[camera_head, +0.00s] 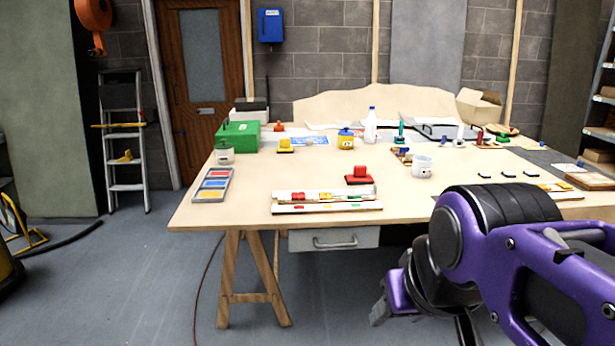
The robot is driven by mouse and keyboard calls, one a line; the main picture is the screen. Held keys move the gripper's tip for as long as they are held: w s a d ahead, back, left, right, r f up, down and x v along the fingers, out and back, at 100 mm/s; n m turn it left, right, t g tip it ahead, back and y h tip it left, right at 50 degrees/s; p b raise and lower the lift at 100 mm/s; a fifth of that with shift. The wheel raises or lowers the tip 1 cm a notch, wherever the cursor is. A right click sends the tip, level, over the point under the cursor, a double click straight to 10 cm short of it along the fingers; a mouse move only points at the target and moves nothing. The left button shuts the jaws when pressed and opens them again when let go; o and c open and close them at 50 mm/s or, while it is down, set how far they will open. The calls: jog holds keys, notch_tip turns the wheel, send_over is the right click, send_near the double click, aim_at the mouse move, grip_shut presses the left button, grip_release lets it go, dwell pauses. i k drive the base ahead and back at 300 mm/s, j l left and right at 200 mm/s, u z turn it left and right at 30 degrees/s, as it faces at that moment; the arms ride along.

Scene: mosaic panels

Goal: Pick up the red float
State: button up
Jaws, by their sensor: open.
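The red float (359,175) sits on the wooden table (230,205), just behind the mosaic strips near the front edge. It has a flat base with a raised red handle on top. My gripper (424,324) hangs in front of the table at the lower right, below the tabletop level. It is open and well apart from the red float. My purple arm hides part of the gripper and the table's front right.
Mosaic strips (325,200) lie in front of the float, and a white mug (422,167) stands to its right. A colour tray (213,185) lies at left. A yellow float (286,147) and a yellow pot (346,140) stand farther back.

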aim_at(359, 176)
jog(key=i+l, duration=0.2)
jog(key=i, duration=0.15)
jog(key=i+l, duration=0.15)
jog(key=i, duration=0.2)
jog(key=i+l, duration=0.2)
jog(key=i, duration=0.2)
